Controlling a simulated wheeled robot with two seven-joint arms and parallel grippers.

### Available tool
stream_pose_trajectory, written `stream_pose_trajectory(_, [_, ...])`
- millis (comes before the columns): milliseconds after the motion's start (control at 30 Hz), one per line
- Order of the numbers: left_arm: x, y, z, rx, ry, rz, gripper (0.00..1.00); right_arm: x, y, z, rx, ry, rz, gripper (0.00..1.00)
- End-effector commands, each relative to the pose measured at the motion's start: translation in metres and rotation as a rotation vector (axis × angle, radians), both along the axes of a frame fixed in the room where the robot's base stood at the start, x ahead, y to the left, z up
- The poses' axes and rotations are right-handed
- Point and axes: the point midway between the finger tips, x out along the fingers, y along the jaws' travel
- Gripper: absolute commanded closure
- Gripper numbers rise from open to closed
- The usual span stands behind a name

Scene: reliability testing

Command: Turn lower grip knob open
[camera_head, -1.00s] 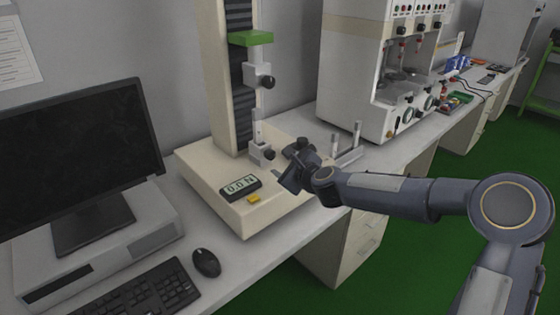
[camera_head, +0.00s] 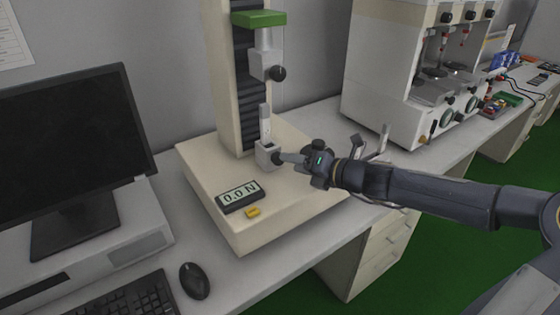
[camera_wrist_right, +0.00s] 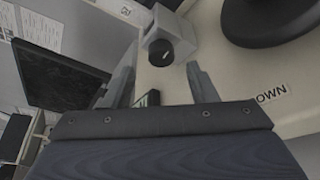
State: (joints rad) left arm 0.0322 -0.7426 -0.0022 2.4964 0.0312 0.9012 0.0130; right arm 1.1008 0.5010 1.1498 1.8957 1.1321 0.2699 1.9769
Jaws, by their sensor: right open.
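The lower grip (camera_head: 267,153) is a small pale block on the base of the cream test stand. Its dark round lower knob (camera_head: 277,158) faces right, toward my right gripper (camera_head: 289,159). In the right wrist view the dark knob (camera_wrist_right: 161,53) bears a small white mark and sits at the fingertips, between the two spread fingers (camera_wrist_right: 162,60). The fingers are open; I cannot tell whether either touches the knob. The pale grip block (camera_wrist_right: 180,22) shows behind the knob. My left gripper is not in view.
The upper grip (camera_head: 262,66) with its own dark knob (camera_head: 278,73) hangs above. A force display (camera_head: 240,197) and a yellow button (camera_head: 253,212) are on the base front. A monitor (camera_head: 75,150) stands left. Upright metal pieces (camera_head: 384,140) stand behind my right wrist.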

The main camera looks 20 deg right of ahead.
Motion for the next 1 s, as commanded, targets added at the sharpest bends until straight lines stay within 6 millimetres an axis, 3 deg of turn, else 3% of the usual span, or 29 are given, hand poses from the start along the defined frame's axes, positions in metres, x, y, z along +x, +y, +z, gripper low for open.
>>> stream_pose_trajectory(300, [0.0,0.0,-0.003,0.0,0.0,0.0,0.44,0.033,0.025,-0.01,-0.002,-0.001,0.0,0.48])
stream_pose_trajectory(633, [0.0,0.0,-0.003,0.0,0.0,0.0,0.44,0.036,0.027,-0.012,-0.003,0.0,-0.002,0.48])
stream_pose_trajectory(1000, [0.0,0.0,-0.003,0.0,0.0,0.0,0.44,0.036,0.027,-0.012,-0.004,-0.001,-0.002,0.93])
